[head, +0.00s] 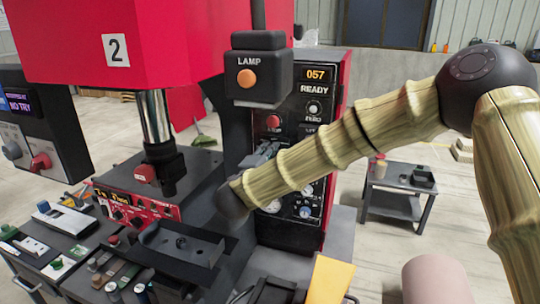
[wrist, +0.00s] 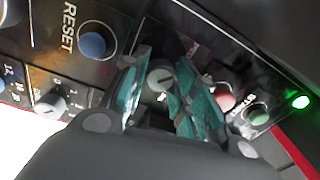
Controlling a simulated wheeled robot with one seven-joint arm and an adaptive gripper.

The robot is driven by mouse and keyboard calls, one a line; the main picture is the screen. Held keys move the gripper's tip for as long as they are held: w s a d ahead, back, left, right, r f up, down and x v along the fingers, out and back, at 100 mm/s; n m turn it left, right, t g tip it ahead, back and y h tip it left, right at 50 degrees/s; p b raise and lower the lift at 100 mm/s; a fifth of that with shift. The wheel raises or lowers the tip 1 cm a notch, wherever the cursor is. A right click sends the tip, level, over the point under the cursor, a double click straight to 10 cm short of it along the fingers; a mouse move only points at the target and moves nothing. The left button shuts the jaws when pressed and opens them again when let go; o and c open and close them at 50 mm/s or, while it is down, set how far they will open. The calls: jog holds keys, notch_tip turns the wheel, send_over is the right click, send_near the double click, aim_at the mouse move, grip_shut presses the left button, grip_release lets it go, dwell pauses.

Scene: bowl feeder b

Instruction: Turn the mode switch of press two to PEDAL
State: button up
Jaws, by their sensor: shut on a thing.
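Press two is the red machine with the "2" plate (head: 116,50) in the head view. Its dark control panel (head: 325,85) faces me, and my arm covers the middle of it. My gripper (head: 265,152) is at this panel. In the wrist view, my gripper's teal fingers (wrist: 160,85) stand on both sides of a small round grey knob (wrist: 160,76), and the gripper is shut on it. The knob looks like the mode switch, but its label and position marks are hidden or too small to read.
Near the fingers are a blue RESET button (wrist: 93,45), a red button (wrist: 222,97), a green button (wrist: 258,114) and a lit green lamp (wrist: 301,102). The lamp box (head: 259,68) hangs above my gripper. A tool-covered bench (head: 70,265) stands at left; a small table (head: 395,190) stands at right.

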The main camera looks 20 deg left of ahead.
jog(key=shift+s+a+f, duration=0.1)
jog(key=shift+s+f, duration=0.05)
jog(key=shift+f, duration=0.1)
jog(key=o, duration=1)
jog(key=shift+r, duration=0.1)
jog(key=s, duration=1.1)
jog(key=shift+s+a+f, duration=0.2)
jog(key=shift+s+a, duration=0.2)
